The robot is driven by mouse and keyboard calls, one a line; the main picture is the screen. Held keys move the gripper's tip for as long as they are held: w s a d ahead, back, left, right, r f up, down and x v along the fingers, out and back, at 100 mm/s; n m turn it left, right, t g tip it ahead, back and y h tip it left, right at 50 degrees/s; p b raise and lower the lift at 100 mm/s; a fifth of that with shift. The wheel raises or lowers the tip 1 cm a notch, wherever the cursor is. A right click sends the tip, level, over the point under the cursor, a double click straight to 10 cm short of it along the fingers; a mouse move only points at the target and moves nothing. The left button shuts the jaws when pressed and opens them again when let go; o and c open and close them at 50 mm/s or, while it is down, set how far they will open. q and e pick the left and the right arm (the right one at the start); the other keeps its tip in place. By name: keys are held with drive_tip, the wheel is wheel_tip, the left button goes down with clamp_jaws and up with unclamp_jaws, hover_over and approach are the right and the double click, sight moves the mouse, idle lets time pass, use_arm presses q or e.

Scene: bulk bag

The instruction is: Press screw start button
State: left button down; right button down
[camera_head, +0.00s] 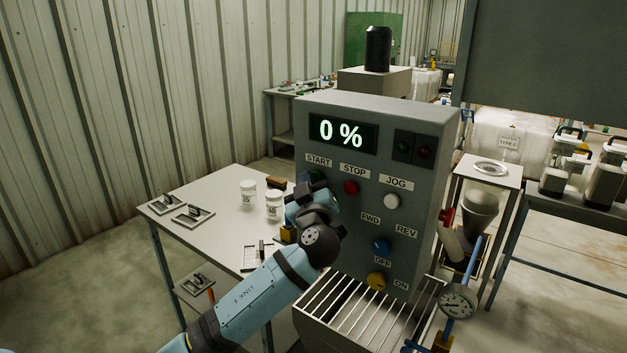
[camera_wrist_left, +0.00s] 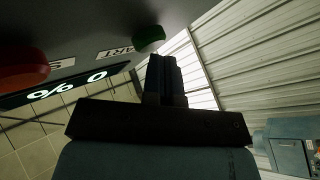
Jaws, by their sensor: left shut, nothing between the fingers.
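The grey control box shows a lit display reading 0 % (camera_head: 342,133). Under its START label (camera_head: 318,160) is the green start button (camera_head: 317,175), partly hidden by my left wrist in the head view. The green button also shows in the left wrist view (camera_wrist_left: 148,37), just beside the fingertips. My left gripper (camera_wrist_left: 168,62) is shut and empty, close to the panel face. I cannot tell whether the fingers touch the button. My right gripper is not in view.
A red stop button (camera_head: 351,187), a white jog button (camera_head: 391,201), a blue knob (camera_head: 380,246) and a yellow knob (camera_head: 376,281) are on the same panel. A white table (camera_head: 200,188) with jars stands to the left. A metal grate (camera_head: 345,312) lies below.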

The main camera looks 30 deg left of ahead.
use_arm(q)
drive_tip(key=shift+w, duration=0.15)
idle(0.5)
drive_tip(key=shift+s+b, duration=0.65)
drive_tip(key=shift+s, duration=0.25)
drive_tip(key=shift+s+f, duration=0.1)
drive_tip(key=s, duration=0.1)
drive_tip(key=s+b, duration=0.1)
drive_tip(key=s, duration=0.2)
drive_tip(key=shift+s+a+b, duration=0.25)
drive_tip(key=shift+s+b, duration=0.15)
